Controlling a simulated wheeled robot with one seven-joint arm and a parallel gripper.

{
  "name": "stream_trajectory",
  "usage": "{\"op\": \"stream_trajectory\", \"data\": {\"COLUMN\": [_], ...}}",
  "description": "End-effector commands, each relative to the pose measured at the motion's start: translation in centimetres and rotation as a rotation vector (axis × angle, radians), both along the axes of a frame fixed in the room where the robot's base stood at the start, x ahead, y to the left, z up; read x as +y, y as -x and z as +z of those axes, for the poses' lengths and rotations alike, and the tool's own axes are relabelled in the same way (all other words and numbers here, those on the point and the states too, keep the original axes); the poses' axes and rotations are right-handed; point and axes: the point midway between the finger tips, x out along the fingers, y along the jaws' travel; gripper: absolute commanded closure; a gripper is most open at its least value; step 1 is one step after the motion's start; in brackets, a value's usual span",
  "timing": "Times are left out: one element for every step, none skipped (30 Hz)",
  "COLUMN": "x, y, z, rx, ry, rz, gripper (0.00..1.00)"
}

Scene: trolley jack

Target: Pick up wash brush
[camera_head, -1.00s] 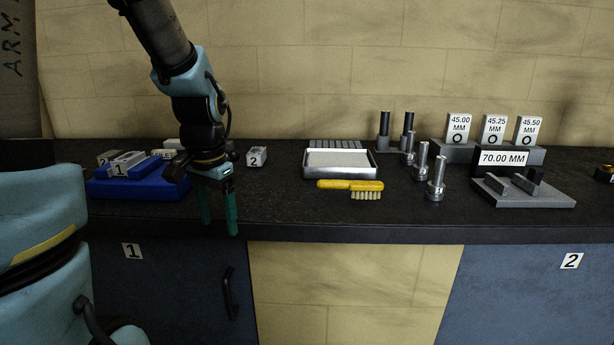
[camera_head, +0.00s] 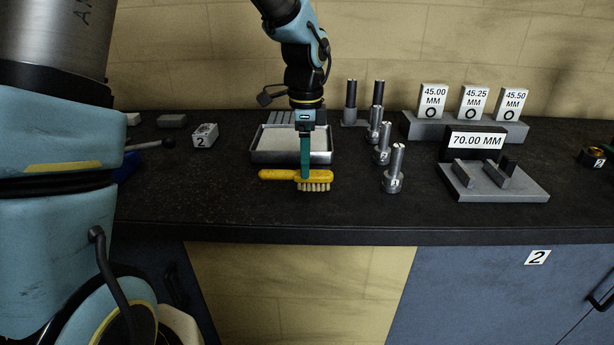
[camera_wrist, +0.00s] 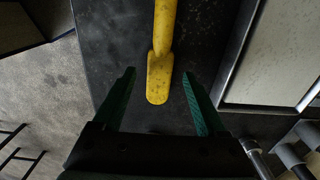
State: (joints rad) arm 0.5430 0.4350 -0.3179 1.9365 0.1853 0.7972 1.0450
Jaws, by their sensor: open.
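The wash brush has a yellow handle and head (camera_head: 275,175) with pale bristles (camera_head: 320,187). It lies on the dark bench top in front of the metal tray, handle to the left. My gripper (camera_head: 305,187) is above the bristle end, pointing down, and its green near finger covers part of the brush. In the wrist view my gripper (camera_wrist: 158,74) is open, with one finger on each side of the yellow brush (camera_wrist: 160,70). Gaps show on both sides. The bristles are hidden there, and I cannot tell the exact height of the fingertips.
The shallow metal tray (camera_head: 264,157) is close behind the brush. Upright metal pins (camera_head: 393,170) stand to the right, near a 70.00 MM block (camera_head: 475,142) and its grey plate (camera_head: 520,190). A block marked 2 (camera_head: 205,136) is left. The bench front edge (camera_head: 300,236) is near.

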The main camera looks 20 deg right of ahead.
Motion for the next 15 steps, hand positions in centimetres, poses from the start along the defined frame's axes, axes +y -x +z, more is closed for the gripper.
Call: {"op": "stream_trajectory", "data": {"x": [0.1,0.2,0.2,0.2,0.2,0.2,0.2,0.2,0.2,0.2,0.2,0.2,0.2,0.2,0.2], "y": [0.1,0.0,0.0,0.0,0.0,0.0,0.0,0.0,0.0,0.0,0.0,-0.1,-0.1,-0.1,-0.1], "z": [-0.5,-0.9,-1.6,-2.1,-2.6,-3.1,-3.4,-3.6,-3.9,-4.0,-4.1,-4.2,-4.2,-4.2,-4.2], "rx": [0.006,0.005,0.005,0.005,0.005,0.005,0.003,0.003,0.002,0.003,0.002,0.001,0.001,0.001,0.001], "ry": [-0.004,-0.005,-0.005,-0.004,-0.003,-0.004,-0.003,-0.003,-0.002,-0.001,-0.001,0.000,0.000,0.000,0.000], "rz": [0.000,0.000,0.000,0.000,0.000,0.000,0.000,0.000,0.000,0.000,0.000,0.000,0.000,0.000,0.000], "gripper": [0.25,0.25,0.25,0.25,0.25,0.25,0.25,0.25,0.25,0.25,0.25,0.25,0.25,0.25,0.25]}}
